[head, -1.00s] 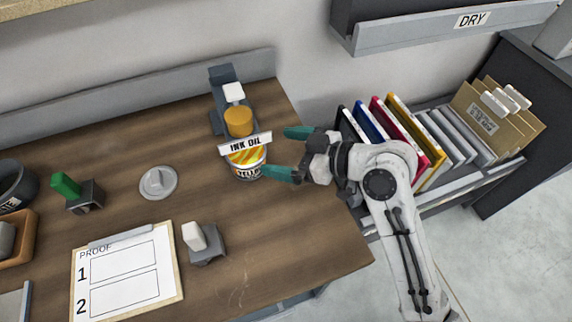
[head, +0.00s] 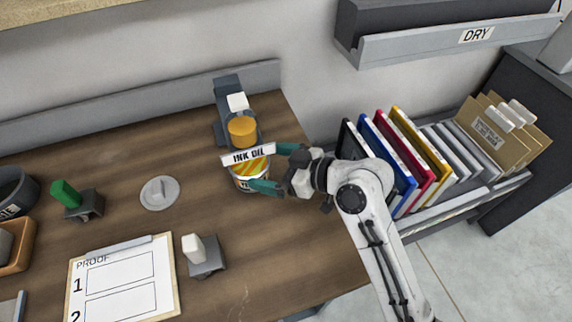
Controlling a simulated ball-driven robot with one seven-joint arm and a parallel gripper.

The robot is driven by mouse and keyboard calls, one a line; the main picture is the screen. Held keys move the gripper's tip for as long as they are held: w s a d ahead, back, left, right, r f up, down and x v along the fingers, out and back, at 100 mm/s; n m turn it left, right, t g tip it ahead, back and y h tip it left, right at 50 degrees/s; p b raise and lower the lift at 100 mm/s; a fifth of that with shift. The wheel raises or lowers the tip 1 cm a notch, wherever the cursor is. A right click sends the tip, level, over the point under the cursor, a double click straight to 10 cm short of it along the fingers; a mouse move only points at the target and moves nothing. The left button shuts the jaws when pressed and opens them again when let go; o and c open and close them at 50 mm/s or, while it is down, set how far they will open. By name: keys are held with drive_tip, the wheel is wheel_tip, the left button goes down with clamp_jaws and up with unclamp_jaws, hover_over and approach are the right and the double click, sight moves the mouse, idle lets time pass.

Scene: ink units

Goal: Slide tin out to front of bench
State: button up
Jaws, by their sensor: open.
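The tin (head: 252,166) has a yellow, orange and green striped top and a pale label on its side. It stands on the wooden bench (head: 215,235) near the right edge, just in front of the ink oil dispenser (head: 242,130). The dispenser's INK OIL sign hides the tin's back part. My gripper (head: 272,168) is open, with its two green fingers pointing left. One finger is behind the tin's right side by the sign, the other overlaps the tin's front right. I cannot tell whether either finger touches it.
A small block with a pale handle (head: 205,255) and a clipboard marked PROOF (head: 122,283) lie at the front. A grey round lid (head: 159,193) and a green-handled stamp (head: 78,201) are to the left. Coloured binders (head: 400,160) stand right.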

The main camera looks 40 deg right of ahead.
sight(236, 161)
drive_tip(key=x, duration=0.6)
drive_tip(key=shift+w+a+f+p, duration=0.1)
drive_tip(key=shift+w+p, duration=0.1)
drive_tip(key=shift+p, duration=0.2)
drive_tip(key=c, duration=1.1)
